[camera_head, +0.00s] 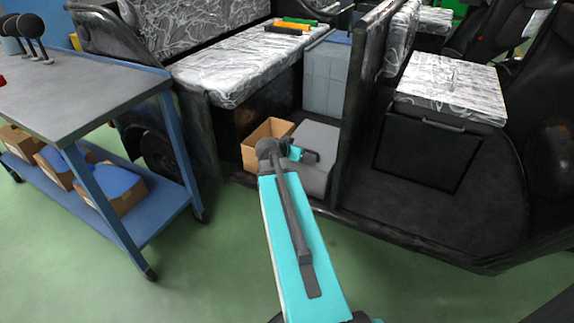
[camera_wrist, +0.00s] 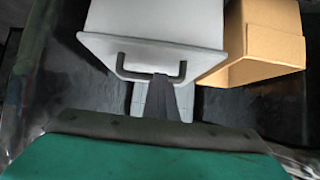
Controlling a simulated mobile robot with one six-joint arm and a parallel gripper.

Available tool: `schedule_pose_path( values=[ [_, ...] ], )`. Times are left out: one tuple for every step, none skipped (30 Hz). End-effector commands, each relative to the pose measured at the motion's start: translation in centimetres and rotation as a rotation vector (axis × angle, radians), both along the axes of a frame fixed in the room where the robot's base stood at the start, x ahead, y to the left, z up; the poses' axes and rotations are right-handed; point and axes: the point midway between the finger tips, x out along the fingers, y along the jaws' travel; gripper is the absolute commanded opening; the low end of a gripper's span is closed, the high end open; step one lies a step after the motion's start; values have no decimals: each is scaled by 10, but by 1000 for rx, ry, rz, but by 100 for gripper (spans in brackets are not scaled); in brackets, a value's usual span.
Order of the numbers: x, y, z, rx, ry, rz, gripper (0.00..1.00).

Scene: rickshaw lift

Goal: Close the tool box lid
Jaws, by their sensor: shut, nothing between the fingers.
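A grey tool box (camera_head: 318,139) sits on the vehicle floor, in the opening between the seats. In the wrist view the tool box (camera_wrist: 160,20) is at the top middle, with a dark handle (camera_wrist: 122,68) on its near rim. Its top looks flat in the head view, but I cannot tell whether the lid is fully down. My gripper (camera_head: 308,156) is in front of the box. In the wrist view my gripper (camera_wrist: 160,80) is shut and empty, its dark tip at the middle of the handle. I cannot tell whether they touch. The arm hides part of the box.
An open cardboard box (camera_head: 266,142) stands left of the tool box; it also shows in the wrist view (camera_wrist: 265,42). A grey-blue bin (camera_head: 326,78) is behind. A dark partition (camera_head: 358,95) rises on the right. A blue-framed workbench (camera_head: 90,95) is left. Green floor (camera_head: 205,275) is clear in front.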

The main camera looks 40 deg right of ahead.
Motion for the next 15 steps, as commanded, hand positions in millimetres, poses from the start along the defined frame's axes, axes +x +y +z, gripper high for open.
schedule_pose_path(
  values=[
    [-2,1,-1,8,1,-5,0],
    [-2,2,3,6,-1,-3,0],
    [-2,3,9,3,-2,-2,0],
    [-3,4,14,0,-3,-1,0],
    [-3,5,19,-3,-6,1,0],
    [-3,6,25,-6,-7,2,0],
    [-3,7,29,-9,-7,2,0],
    [-4,7,33,-11,-8,3,0],
    [-4,8,38,-14,-9,4,0],
    [-5,9,42,-17,-10,6,0],
    [-6,13,37,-15,-7,6,0],
    [-8,18,34,-14,-7,7,0],
    [-9,21,32,-15,-7,7,0],
    [-10,24,31,-16,-7,8,0],
    [-11,28,29,-16,-8,8,0]
  ],
)
